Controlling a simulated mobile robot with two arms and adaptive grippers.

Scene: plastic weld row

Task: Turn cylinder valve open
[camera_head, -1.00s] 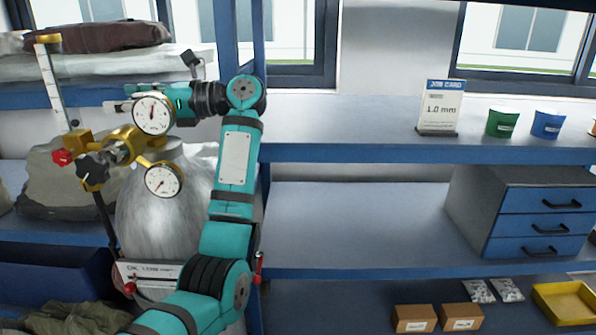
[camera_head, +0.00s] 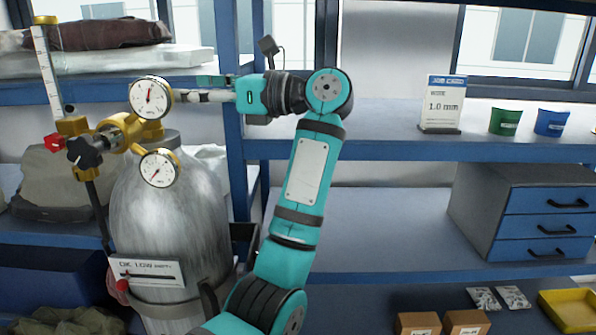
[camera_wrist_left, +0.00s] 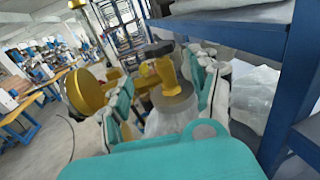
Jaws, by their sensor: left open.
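The silver gas cylinder (camera_head: 185,220) stands upright at the left with a brass regulator (camera_head: 112,131) on top. An upper gauge (camera_head: 150,97) and a lower gauge (camera_head: 159,168) face me, and a black star knob (camera_head: 85,151) sits at the left. My left gripper (camera_head: 185,97) is open, just right of and partly behind the upper gauge. In the left wrist view, the brass cylinder valve (camera_wrist_left: 168,74) with a dark handwheel (camera_wrist_left: 155,50) shows between the spread fingers (camera_wrist_left: 163,85). I cannot tell whether they touch. The handwheel is hidden in the head view. My right gripper is not in view.
A blue shelf post (camera_head: 234,130) stands close behind my left gripper. A small red knob (camera_head: 55,142) sits left of the regulator. A label plate (camera_head: 146,272) hangs on the cylinder. A job card (camera_head: 442,102) and green cup (camera_head: 505,120) stand on the right shelf, whose middle is clear.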

